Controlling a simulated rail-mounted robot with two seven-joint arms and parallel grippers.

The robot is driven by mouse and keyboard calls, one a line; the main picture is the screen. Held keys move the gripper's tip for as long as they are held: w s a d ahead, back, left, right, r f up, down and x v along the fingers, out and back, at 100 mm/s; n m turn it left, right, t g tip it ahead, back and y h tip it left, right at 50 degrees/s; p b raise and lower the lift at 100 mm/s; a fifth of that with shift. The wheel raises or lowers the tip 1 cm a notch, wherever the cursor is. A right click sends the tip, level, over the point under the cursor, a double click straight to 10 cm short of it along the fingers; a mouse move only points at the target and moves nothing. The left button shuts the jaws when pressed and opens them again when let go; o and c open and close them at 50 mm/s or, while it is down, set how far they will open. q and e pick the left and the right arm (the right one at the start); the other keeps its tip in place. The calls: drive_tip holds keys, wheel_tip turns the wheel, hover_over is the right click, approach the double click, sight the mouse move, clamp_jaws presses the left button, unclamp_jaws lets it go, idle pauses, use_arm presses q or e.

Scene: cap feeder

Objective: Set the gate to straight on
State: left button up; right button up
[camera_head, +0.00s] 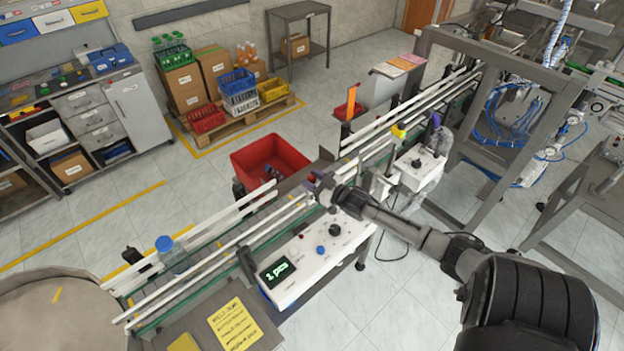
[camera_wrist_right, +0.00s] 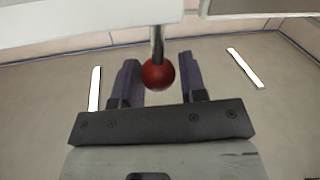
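A red ball knob (camera_wrist_right: 158,74) on a thin metal rod shows in the right wrist view, between the two purple fingers of my right gripper (camera_wrist_right: 158,80). The fingers are apart, one on each side of the knob, and I see no firm grip on it. In the head view my right gripper (camera_head: 318,186) is over the conveyor (camera_head: 235,232), beside the red bin. The gripper hides the knob there, and I cannot make out the gate's position. My left gripper is not in view.
A red bin (camera_head: 270,160) stands behind the conveyor. A clear bottle with a blue cap (camera_head: 165,244) is at the conveyor's left end. A white control box (camera_head: 318,255) with a display reading "1 pcs" lies in front. A metal frame (camera_head: 505,75) stands at the right.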

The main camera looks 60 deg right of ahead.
drive_tip(key=shift+o, duration=0.7)
drive_tip(key=shift+s+f, duration=0.1)
drive_tip(key=shift+o, duration=0.9)
drive_tip(key=shift+s+f, duration=0.1)
drive_tip(key=s+a+b, duration=0.1)
drive_tip(key=s, duration=1.2)
drive_tip(key=shift+s+a, duration=0.2)
drive_tip(key=shift+a, duration=0.2)
